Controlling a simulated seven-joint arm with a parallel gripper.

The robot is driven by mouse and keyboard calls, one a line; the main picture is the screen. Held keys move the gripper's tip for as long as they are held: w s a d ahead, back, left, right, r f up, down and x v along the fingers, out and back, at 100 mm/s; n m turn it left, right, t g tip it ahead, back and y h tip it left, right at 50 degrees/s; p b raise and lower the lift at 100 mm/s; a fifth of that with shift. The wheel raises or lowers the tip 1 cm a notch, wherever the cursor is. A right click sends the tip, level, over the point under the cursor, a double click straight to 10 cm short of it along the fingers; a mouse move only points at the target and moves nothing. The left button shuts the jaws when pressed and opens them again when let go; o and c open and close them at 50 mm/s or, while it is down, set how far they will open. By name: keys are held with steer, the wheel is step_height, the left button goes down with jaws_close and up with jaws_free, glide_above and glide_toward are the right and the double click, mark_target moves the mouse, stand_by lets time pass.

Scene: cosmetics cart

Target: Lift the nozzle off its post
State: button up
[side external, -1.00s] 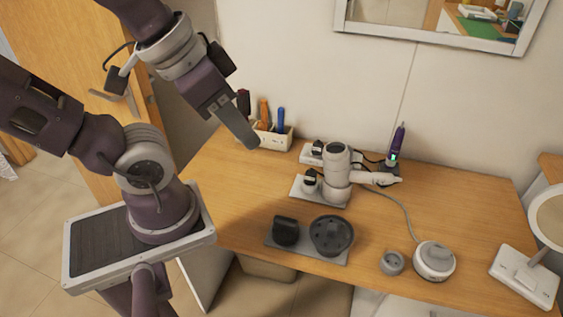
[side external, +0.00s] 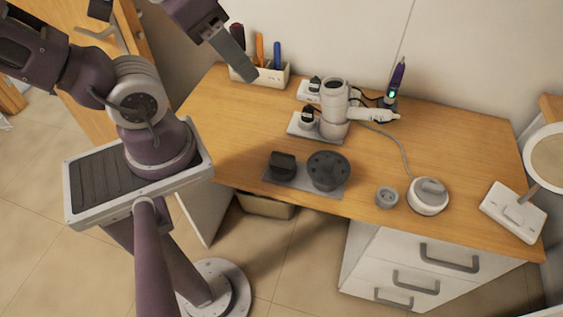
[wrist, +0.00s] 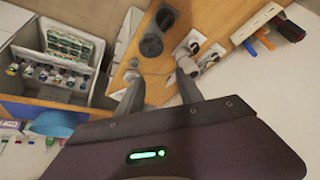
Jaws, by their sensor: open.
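A dark blocky piece (side external: 282,165), which looks like the nozzle, sits on a grey plate (side external: 304,188) near the desk's front edge. A dark round diffuser-like piece (side external: 328,170) stands beside it. Any post under the blocky piece is hidden. My gripper is open and empty, high at the upper left in the side external view, where its lower finger overlaps the tool holder. In the wrist view both fingers of my gripper (wrist: 160,92) are apart, with nothing between them. The dark round piece (wrist: 151,45) shows beyond them.
A white hair dryer (side external: 335,105) lies behind the plate. A small grey cup (side external: 387,197) and a corded white round device (side external: 428,195) stand to the right. A tool holder (side external: 262,75) is at the back left. A mirror (side external: 512,210) stands far right.

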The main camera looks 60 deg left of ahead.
steer(key=o, duration=0.7)
steer(key=m+g+y, duration=0.2)
steer(key=m+g, duration=0.3)
steer(key=m, duration=1.7)
glide_above(283, 155)
steer(key=w+a, duration=0.1)
steer(key=a, duration=0.2)
step_height(283, 155, down, 21)
steer(key=d+f+m, duration=0.1)
steer(key=f, duration=0.1)
steer(key=d+f+m+h, duration=0.1)
steer(key=f+m, duration=0.1)
steer(key=d+f+m+h, duration=0.1)
steer(key=f+m, duration=0.1)
steer(key=f, duration=0.1)
steer(key=shift+s+g, duration=0.25)
steer(key=shift+g, duration=0.05)
steer(key=f, duration=0.4)
steer(key=shift+s+f, duration=0.1)
steer(key=shift+s, duration=0.3)
steer(key=shift+w+f, duration=0.15)
steer(key=shift+f, duration=0.5)
